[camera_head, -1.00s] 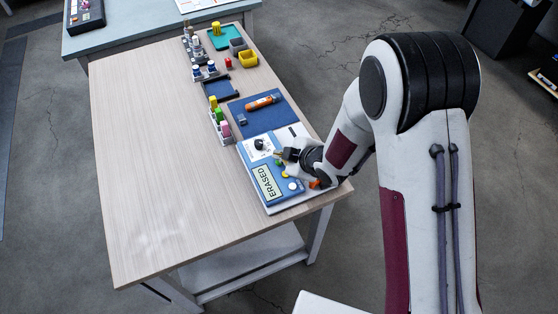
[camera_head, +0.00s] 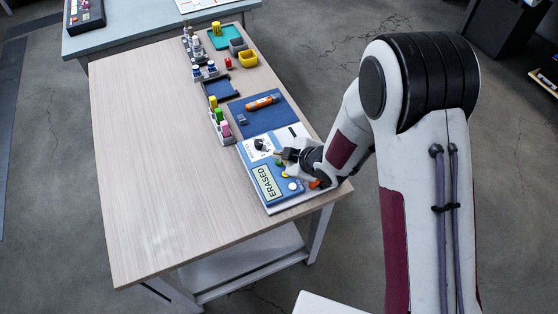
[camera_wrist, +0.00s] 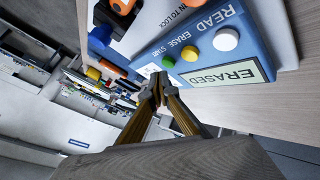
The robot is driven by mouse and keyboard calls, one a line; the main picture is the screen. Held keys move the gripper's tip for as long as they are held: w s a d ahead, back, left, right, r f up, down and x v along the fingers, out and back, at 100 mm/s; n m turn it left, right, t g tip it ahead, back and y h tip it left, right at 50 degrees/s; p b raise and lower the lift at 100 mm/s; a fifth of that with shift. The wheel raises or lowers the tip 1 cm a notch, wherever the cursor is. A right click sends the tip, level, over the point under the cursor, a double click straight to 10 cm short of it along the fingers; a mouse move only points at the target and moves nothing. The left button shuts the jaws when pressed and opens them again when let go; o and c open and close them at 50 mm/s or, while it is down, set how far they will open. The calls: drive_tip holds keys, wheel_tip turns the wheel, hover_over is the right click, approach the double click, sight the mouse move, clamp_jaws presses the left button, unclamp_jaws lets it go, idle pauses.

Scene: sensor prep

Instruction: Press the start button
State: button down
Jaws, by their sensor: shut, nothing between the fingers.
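The blue control panel (camera_head: 255,168) lies at the near right corner of the table, its display (camera_head: 270,185) reading "ERASED". In the wrist view the green button (camera_wrist: 168,62) sits beside the "START" label, in a row with a yellow button (camera_wrist: 190,53) and a white button (camera_wrist: 225,39). My gripper (camera_wrist: 158,88) is shut and empty. Its fingertips show just below the green button in the wrist view, near the panel's edge; I cannot tell whether they touch anything. In the head view my gripper (camera_head: 280,155) is over the panel, partly hiding the button area.
A black dial (camera_head: 261,145) is on the panel. Behind the panel, an orange tool (camera_head: 262,102) lies on a blue mat (camera_head: 243,127). A rack (camera_head: 227,138) with coloured items stands beside the mat. The table's left side (camera_head: 160,170) is clear.

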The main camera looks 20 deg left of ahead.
sight(280, 164)
drive_tip(key=shift+f, duration=0.8)
idle(1.0)
drive_tip(key=shift+r, duration=0.15)
idle(0.3)
drive_tip(key=shift+r, duration=0.7)
drive_tip(key=shift+r, duration=0.15)
drive_tip(key=shift+r, duration=2.35)
